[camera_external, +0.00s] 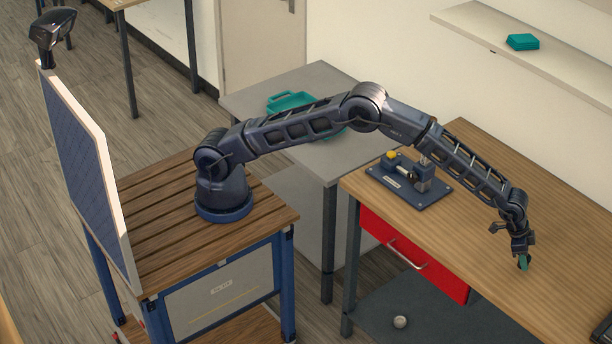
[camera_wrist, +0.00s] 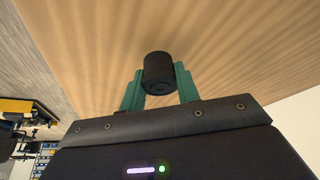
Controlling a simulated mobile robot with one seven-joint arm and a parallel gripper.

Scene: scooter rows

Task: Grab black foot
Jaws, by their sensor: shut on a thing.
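The black foot (camera_wrist: 158,73) is a short dark cylinder with a recessed round end in the wrist view. It sits between the two green fingers of my gripper (camera_wrist: 158,82), which are shut on it from both sides. In the external view my gripper (camera_external: 523,262) points down over the right part of the wooden workbench (camera_external: 465,235), close to its surface. The foot cannot be made out there behind the fingers. Whether it touches the bench top is hard to tell.
A dark blue fixture (camera_external: 408,182) with a yellow knob stands on the bench to the left. A dark object (camera_external: 604,328) lies at the lower right edge of view. A red drawer (camera_external: 410,255) is under the bench. The bench top around my gripper is mostly clear.

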